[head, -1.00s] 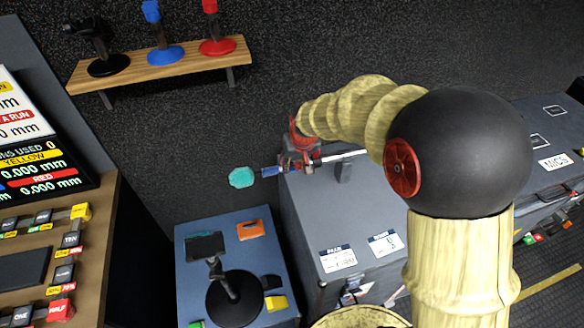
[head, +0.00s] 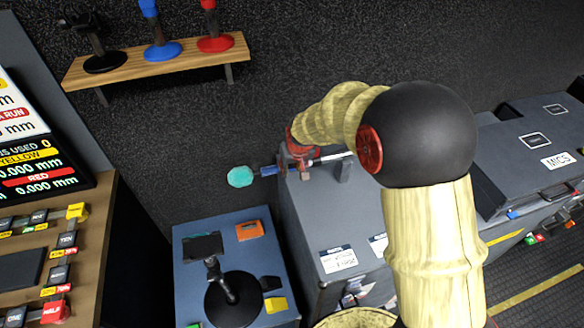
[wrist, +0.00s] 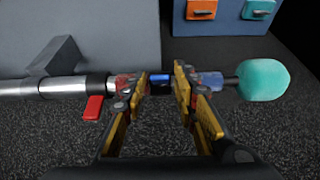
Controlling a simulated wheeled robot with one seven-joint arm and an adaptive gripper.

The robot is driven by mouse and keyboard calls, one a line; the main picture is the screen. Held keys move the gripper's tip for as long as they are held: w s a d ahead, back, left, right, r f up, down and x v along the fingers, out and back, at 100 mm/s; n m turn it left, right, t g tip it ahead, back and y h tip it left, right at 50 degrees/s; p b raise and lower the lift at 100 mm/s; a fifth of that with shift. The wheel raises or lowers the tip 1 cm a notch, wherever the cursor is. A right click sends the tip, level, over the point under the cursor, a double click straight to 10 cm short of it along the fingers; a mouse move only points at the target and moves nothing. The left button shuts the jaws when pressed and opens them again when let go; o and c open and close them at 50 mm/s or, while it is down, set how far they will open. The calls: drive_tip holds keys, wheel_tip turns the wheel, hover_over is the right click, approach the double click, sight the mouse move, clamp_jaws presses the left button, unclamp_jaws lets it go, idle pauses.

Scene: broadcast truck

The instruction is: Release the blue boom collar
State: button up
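The boom (wrist: 20,88) lies across the wrist view, a silver tube at left ending in a teal ball (wrist: 263,80) at right. A blue part of it, likely the boom collar (wrist: 161,78), shows between the fingertips; another blue part (wrist: 211,79) shows right of the right finger. My gripper (wrist: 158,82) has its yellow fingers spread partway at the boom. Whether they press on the collar cannot be seen. A red lever (wrist: 93,108) hangs below the tube, left of the fingers. In the head view, the teal ball (head: 240,177) shows left of my gripper (head: 298,158).
The boom lies above a grey case (head: 300,235). A lower blue-grey case (head: 190,262) with a black stand (head: 232,296) is beside it. A wooden shelf (head: 160,66) holds black, blue and red stands. A button console (head: 90,215) is at left.

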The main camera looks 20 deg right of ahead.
drive_tip(key=c, duration=0.6)
clamp_jaws()
drive_tip(key=shift+s+f+t+b, duration=0.25)
drive_tip(key=shift+f+t+b, duration=0.3)
drive_tip(key=shift+b, duration=0.7)
drive_tip(key=shift+s+t+b, duration=0.15)
drive_tip(key=shift+t+b, duration=0.4)
drive_tip(key=shift+b, duration=0.15)
drive_tip(key=o, duration=0.9)
unclamp_jaws()
drive_tip(key=shift+r, duration=0.1)
